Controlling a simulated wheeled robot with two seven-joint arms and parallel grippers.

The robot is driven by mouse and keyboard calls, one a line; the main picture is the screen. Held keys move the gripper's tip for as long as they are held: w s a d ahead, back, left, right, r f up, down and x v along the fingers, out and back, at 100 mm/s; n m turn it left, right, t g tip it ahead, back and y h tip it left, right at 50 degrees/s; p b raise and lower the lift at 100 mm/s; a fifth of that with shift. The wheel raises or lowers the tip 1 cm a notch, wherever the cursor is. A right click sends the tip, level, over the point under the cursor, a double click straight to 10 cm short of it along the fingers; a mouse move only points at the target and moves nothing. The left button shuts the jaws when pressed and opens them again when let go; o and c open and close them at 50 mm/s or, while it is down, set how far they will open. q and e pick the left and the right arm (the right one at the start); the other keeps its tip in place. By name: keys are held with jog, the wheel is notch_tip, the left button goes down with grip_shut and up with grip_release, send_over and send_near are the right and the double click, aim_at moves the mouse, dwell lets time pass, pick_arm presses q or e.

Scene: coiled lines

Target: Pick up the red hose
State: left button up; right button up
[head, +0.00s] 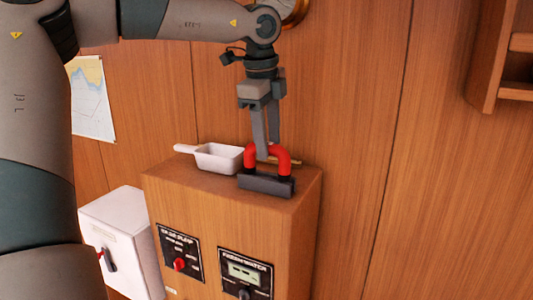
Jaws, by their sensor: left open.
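A short red hose (270,147), bent in an upside-down U, stands with its dark ends in a dark grey block (266,185) on top of a wooden cabinet (305,184). My left gripper (266,150) points down from above, with its fingers at the hose's arch. The near finger overlaps the red bend in the picture. The fingers are apart, and I cannot tell whether they touch the hose. My right gripper is not in view.
A white scoop-like container (218,157) with a handle stands left of the hose. A brass-coloured piece lies behind the hose. Panels with knobs (180,264) are on the cabinet front. A white box (122,240) stands at left, a wooden shelf (495,60) at right.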

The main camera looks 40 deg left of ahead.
aim_at(270, 150)
pick_arm(q)
jog(key=shift+w+a+f+p, duration=0.15)
jog(key=shift+f+p, duration=0.1)
jog(key=shift+f, duration=0.25)
jog(key=shift+w+d+f+p, duration=0.1)
jog(key=shift+w+f+p, duration=0.1)
jog(key=shift+f, duration=0.3)
jog(key=shift+w+a+f+p, duration=0.1)
jog(key=shift+f+p, duration=0.15)
jog(key=shift+f, duration=0.25)
grip_shut()
